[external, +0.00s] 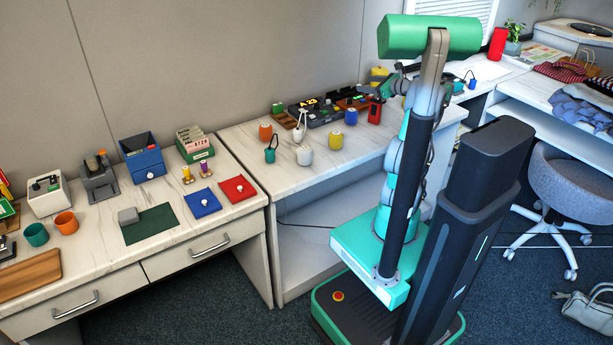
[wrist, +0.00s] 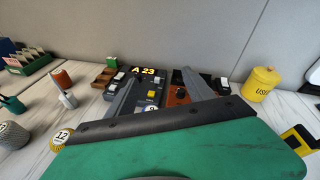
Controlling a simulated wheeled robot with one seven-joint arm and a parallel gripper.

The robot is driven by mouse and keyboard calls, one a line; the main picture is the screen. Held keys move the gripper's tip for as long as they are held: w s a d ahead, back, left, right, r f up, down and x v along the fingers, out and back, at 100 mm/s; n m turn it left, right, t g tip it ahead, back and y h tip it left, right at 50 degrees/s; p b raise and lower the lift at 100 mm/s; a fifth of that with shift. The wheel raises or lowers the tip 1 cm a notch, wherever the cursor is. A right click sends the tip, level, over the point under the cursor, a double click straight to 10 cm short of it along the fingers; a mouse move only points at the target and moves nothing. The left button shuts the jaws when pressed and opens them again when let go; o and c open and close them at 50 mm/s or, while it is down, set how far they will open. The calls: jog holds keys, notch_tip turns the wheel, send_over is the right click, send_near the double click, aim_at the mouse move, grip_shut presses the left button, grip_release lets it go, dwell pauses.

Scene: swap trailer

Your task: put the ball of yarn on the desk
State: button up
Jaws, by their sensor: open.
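No other clear ball of yarn shows. My gripper (wrist: 160,78) is open, its two grey fingers apart, over the back of the middle desk near a dark device with a lit "A 23" display (wrist: 146,72). The ribbed object lies to its left. Nothing shows held between the fingers.
A red object (external: 375,112) stands close to my arm. The left desk (external: 100,230) holds boxes, cups and mats. A chair (external: 570,185) stands right.

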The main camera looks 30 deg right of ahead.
jog(key=w+d+f+n+g+h+p, duration=0.25)
jog(key=w+n+g+p, duration=0.25)
jog(key=n+g+p, duration=0.25)
notch_tip(320, 180, up, 6)
jog(key=n+g+p, duration=0.7)
jog(key=n+p, duration=0.1)
jog(key=p, duration=0.3)
send_over(352, 110)
jog(key=shift+m, duration=0.35)
notch_tip(352, 110, down, 20)
jog(key=shift+w+r, duration=0.1)
jog(key=shift+r, duration=0.05)
jog(key=c, duration=1.3)
jog(key=shift+o, duration=0.2)
jog(key=shift+r, duration=0.6)
jog(key=s+a+r+n+b, duration=0.2)
jog(key=s+a+r+n, duration=0.1)
jog(key=s+r+n, duration=0.4)
jog(key=s+a+r+n+b, duration=0.1)
jog(key=s+a+r+n, duration=0.35)
jog(key=s, duration=0.35)
jog(key=w+a+r+n, duration=0.1)
jog(key=a+r+n, duration=0.1)
jog(key=a, duration=0.5)
jog(key=w+a+r+n, duration=0.1)
jog(key=a+n, duration=0.1)
jog(key=a, duration=0.5)
jog(key=shift+r+n+p, duration=0.3)
jog(key=shift+r+n, duration=0.05)
jog(key=shift+r, duration=0.05)
